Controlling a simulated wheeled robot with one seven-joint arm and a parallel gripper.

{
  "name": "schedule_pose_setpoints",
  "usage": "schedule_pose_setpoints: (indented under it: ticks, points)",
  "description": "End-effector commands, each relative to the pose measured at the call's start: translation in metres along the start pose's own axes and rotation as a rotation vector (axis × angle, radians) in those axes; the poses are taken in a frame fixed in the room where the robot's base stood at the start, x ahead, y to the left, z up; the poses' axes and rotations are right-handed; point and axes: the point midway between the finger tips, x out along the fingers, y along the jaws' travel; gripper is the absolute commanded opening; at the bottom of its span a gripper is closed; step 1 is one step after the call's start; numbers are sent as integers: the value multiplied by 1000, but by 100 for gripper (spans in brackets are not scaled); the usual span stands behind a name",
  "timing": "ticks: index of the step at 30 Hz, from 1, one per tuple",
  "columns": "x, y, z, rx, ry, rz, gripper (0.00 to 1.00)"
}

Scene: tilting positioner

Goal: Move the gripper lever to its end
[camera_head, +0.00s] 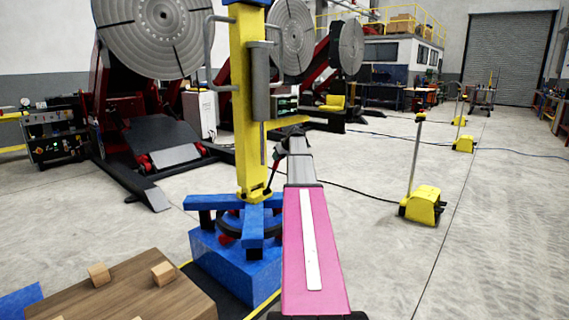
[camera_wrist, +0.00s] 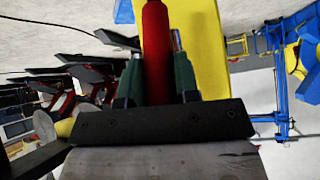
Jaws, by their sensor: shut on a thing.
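The lever shows in the wrist view as a red handle (camera_wrist: 155,45) standing up between the two dark green fingers of my gripper (camera_wrist: 158,72). The fingers are shut on it, one on each side. The handle lies right beside a yellow post (camera_wrist: 207,45). In the head view the lever (camera_head: 275,172) is a small red and dark piece low on the yellow post's right side. My pink arm reaches toward it and hides part of that area. The lever's pivot and end stop cannot be made out.
The post stands on blue legs and a blue block (camera_head: 235,268). A wooden table (camera_head: 135,285) with small wooden blocks is at the lower left. A yellow-based stand (camera_head: 423,205) is at the right, with open floor around it. Large disc positioners (camera_head: 155,35) stand behind.

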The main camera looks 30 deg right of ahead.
Motion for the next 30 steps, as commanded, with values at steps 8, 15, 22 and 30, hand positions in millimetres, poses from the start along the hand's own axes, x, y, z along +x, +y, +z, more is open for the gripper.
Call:
schedule_pose_setpoints:
  ticks: [8,15,22,30]
  points:
    - [7,-3,-15,-5,-67,12,0]
    - [8,-4,-15,-8,-77,13,0]
    - [8,-4,-15,-9,-77,13,36]
    - [8,-4,-15,-7,-75,13,55]
